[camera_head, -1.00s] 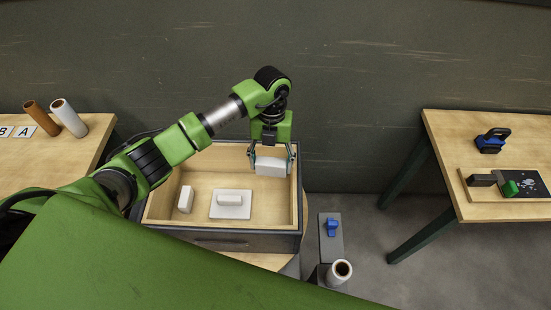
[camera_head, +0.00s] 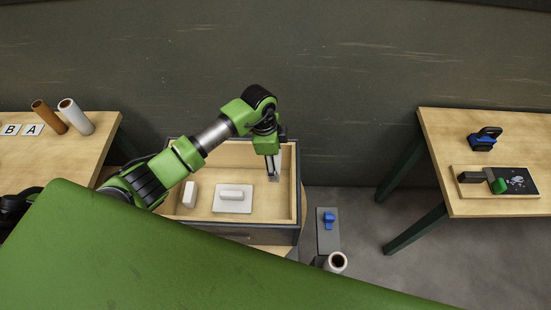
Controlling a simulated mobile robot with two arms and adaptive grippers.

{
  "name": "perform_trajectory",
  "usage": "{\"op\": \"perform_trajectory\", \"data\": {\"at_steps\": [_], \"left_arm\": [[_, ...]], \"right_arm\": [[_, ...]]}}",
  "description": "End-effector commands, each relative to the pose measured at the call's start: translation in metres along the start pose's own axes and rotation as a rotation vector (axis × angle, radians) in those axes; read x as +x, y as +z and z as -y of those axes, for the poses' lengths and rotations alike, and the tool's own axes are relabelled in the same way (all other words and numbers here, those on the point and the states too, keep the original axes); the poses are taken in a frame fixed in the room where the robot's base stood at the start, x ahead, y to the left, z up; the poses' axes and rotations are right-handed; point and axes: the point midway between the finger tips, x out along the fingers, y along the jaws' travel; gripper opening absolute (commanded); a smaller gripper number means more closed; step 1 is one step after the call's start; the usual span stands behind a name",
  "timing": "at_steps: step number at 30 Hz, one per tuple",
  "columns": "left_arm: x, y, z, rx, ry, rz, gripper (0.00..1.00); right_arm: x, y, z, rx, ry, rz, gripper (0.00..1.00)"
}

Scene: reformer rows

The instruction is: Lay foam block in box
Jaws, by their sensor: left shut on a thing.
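The wooden box (camera_head: 297,190) with a dark outside stands open on a stool-like support below my left arm. My left gripper (camera_head: 273,176) points down inside the box outline at its right back part and is turned side-on. It is shut on the foam block, a white block that is mostly hidden or seen edge-on now; I cannot tell if it touches the box floor. In the box, a small white block (camera_head: 190,194) stands at the left, and a flat white pad (camera_head: 231,207) carries another small white block (camera_head: 232,194). My right gripper is not in view.
A left table (camera_head: 50,160) holds a brown tube (camera_head: 49,117), a white tube (camera_head: 76,116) and letter cards. A right table (camera_head: 450,140) holds a blue clamp-like tool (camera_head: 484,139) and a tray (camera_head: 498,190). A grey stand (camera_head: 328,240) with a blue piece is right of the box.

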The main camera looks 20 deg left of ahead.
Motion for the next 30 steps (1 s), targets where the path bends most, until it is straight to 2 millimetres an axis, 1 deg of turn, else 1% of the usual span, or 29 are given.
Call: {"op": "perform_trajectory", "data": {"at_steps": [3, 6, 14, 18, 30], "left_arm": [[0.000, -0.001, 0.000, -0.049, -0.008, 0.000, 0.49], [0.000, -0.001, 0.000, -0.063, -0.011, -0.001, 0.49], [0.000, -0.001, 0.000, -0.062, -0.010, -0.001, 0.49], [-0.002, -0.001, 0.000, -0.063, -0.010, -0.007, 0.49], [0.033, 0.004, 0.000, -0.061, -0.010, -0.007, 0.49]], "right_arm": [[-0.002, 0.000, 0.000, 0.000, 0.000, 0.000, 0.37], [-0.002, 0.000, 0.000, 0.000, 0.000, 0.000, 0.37], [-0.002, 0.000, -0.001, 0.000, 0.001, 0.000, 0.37], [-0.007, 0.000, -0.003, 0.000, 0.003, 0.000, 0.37], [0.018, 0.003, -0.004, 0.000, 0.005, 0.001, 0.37]]}}
